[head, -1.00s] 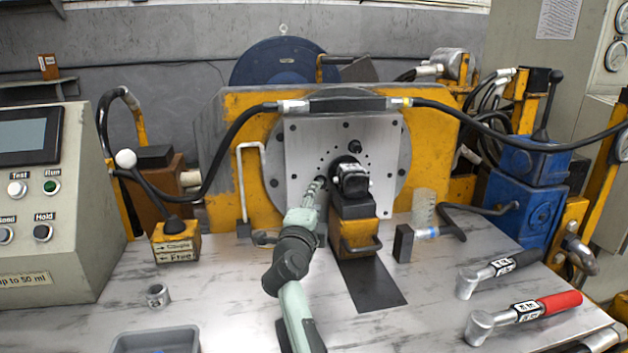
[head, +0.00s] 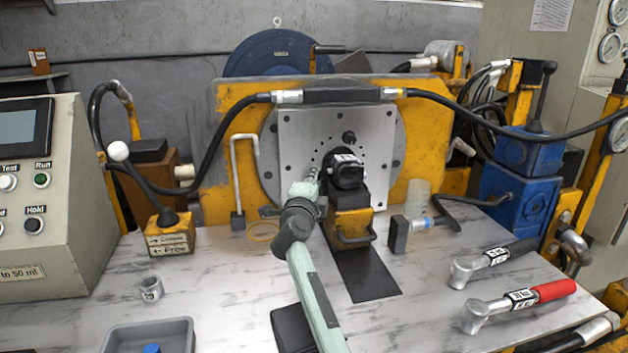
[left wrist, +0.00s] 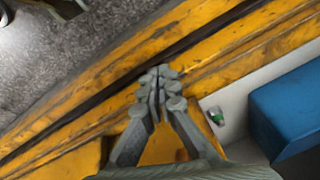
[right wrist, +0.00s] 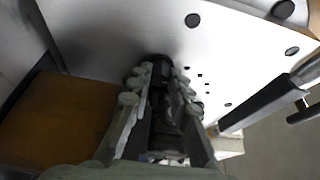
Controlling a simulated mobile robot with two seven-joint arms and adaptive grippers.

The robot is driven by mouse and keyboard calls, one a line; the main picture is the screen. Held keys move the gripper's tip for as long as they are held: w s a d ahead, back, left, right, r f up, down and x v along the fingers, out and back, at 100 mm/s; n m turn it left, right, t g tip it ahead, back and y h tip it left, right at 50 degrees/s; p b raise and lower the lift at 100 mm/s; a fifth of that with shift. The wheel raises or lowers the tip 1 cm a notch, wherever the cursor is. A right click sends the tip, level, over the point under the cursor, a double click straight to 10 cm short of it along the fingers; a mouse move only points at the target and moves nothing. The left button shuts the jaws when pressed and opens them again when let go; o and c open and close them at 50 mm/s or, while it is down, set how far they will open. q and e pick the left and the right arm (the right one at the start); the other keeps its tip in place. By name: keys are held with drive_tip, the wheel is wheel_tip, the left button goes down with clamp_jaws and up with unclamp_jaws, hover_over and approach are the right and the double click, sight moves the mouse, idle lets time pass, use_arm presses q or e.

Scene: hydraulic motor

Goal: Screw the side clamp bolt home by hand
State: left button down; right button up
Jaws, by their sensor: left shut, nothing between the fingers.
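The hydraulic motor (head: 347,172) sits black at the middle of the pale round-holed plate (head: 300,130), above a yellow support (head: 350,228). A black bolt head (head: 349,137) stands on the plate above it. My right gripper (head: 312,178) reaches in just left of the motor. In the right wrist view its fingers (right wrist: 162,85) stand apart on both sides of a dark round head (right wrist: 159,64), likely the side clamp bolt; whether they touch it cannot be told. My left gripper (left wrist: 160,85) is shut and empty in the left wrist view, and out of the head view.
A grey tray (head: 120,338) with a blue piece and a small metal ring (head: 151,289) are at the front left. Two torque wrenches (head: 495,262) lie at the right. A black hose (head: 245,115) crosses in front of the yellow frame.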

clamp_jaws()
use_arm(q)
drive_tip(key=shift+r, duration=0.1)
drive_tip(key=s+f+g+p, duration=0.1)
drive_tip(key=s+f+p, duration=0.2)
drive_tip(key=f, duration=0.6)
drive_tip(key=shift+s+a, duration=0.45)
drive_tip(key=shift+s, duration=0.05)
use_arm(e)
drive_tip(key=shift+r+m+g+y, duration=0.15)
drive_tip(key=shift+m+g+y, duration=0.3)
drive_tip(key=shift+m, duration=0.95)
drive_tip(key=shift+r+m+g+y, duration=0.15)
drive_tip(key=shift+m+g, duration=0.5)
drive_tip(key=shift+m, duration=0.75)
use_arm(q)
drive_tip(key=shift+f, duration=0.1)
use_arm(e)
drive_tip(key=o, duration=0.7)
unclamp_jaws()
